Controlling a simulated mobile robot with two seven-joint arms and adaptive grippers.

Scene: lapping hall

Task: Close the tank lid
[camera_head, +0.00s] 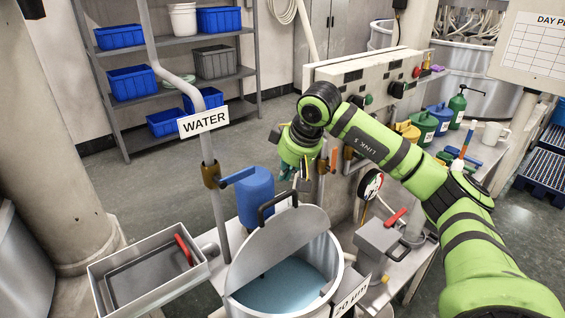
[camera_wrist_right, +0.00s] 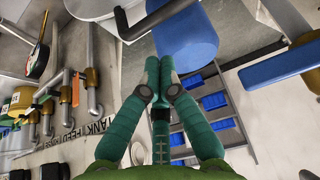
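The tank (camera_head: 326,258) is a round pale metal vessel at the bottom centre of the head view, with blue liquid inside. Its lid (camera_head: 275,245) is a grey half-round plate with a dark bar handle (camera_head: 267,212); it stands raised and tilted, leaving the liquid exposed. My right gripper (camera_head: 300,178) is above and behind the lid, apart from the handle. In the right wrist view its green fingers (camera_wrist_right: 159,62) are together at the tips, with nothing visible between them. My left gripper is in neither view.
A blue cylinder (camera_head: 255,195) stands just behind the lid. The WATER pipe (camera_head: 208,160) with a blue lever rises left of it. A grey box with a red handle (camera_head: 378,240) is right of the tank. An open metal tray (camera_head: 203,274) is left.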

